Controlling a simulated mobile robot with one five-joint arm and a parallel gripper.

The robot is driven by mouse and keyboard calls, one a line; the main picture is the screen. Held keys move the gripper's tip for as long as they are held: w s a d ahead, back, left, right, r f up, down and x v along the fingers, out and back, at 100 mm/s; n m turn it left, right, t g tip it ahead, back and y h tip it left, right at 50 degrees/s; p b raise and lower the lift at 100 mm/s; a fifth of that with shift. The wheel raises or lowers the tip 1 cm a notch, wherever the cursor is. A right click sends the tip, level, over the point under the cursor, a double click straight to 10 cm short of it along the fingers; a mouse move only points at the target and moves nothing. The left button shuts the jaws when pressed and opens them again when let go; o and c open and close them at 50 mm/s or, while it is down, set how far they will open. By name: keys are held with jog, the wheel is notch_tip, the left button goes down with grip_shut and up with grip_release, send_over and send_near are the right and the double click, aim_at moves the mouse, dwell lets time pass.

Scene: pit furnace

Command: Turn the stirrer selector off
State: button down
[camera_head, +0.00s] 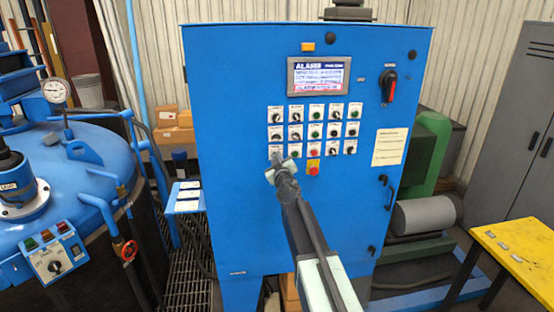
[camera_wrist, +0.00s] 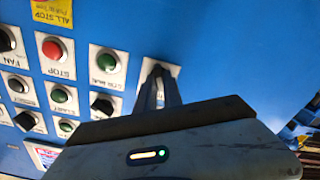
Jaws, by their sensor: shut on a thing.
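The stirrer selector (camera_wrist: 157,71) appears to be the knob between my fingertips, on a white plate at the lower left of the blue cabinet's control panel. My gripper (camera_wrist: 160,88) is shut on this knob, and the fingers cover most of it. In the head view my gripper (camera_head: 279,165) reaches up to the left end of the bottom row and hides that control. The label cannot be read, and the knob's pointing direction is not clear.
A green button (camera_wrist: 107,62) and a red STOP button (camera_wrist: 55,48) sit beside the held knob. The blue cabinet (camera_head: 235,200) carries several other selectors, a screen (camera_head: 318,76) and a red-and-black main switch (camera_head: 389,86). A yellow table (camera_head: 520,245) stands at right.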

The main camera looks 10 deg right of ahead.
jog(key=shift+n, duration=0.3)
jog(key=c, duration=1.5)
grip_release()
jog(key=shift+s, duration=0.1)
jog(key=s, duration=0.7)
jog(key=shift+s, duration=0.3)
